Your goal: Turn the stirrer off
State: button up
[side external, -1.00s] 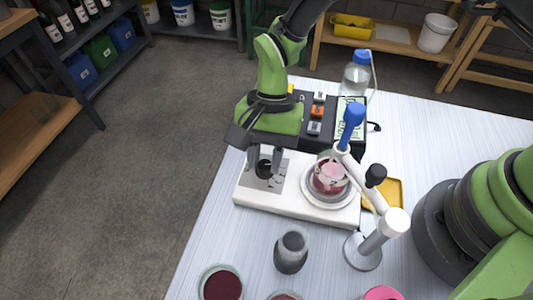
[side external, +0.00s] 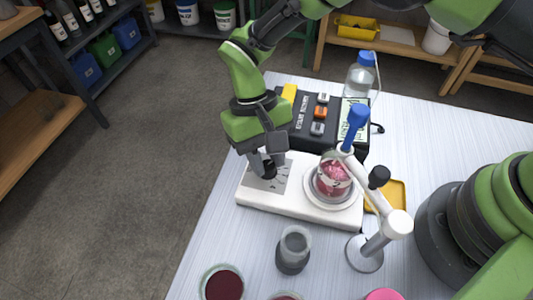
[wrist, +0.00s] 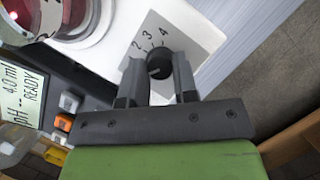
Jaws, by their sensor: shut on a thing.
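The stirrer (side external: 300,212) is a white flat unit with a grey dial plate and a round plate under a glass beaker (side external: 331,180) of pink-red liquid. Its black knob (wrist: 159,66) shows in the wrist view between my fingertips, with printed 2, 3 and 4 beyond it. My gripper (wrist: 160,78) is shut on the knob; in the side view my gripper (side external: 267,163) reaches down onto the dial plate. The fingers hide part of the plate, and the knob's pointer setting cannot be read.
A blue-capped probe on a white stand (side external: 377,235) leans over the beaker. A dark meter box (side external: 300,118) with coloured buttons and a bottle (side external: 360,78) stand behind. A grey cup (side external: 293,250) and a dish of red liquid (side external: 222,284) stand in front.

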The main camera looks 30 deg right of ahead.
dwell(0.4)
jog(key=o, duration=0.9)
jog(key=v, duration=1)
jog(key=shift+f, duration=0.1)
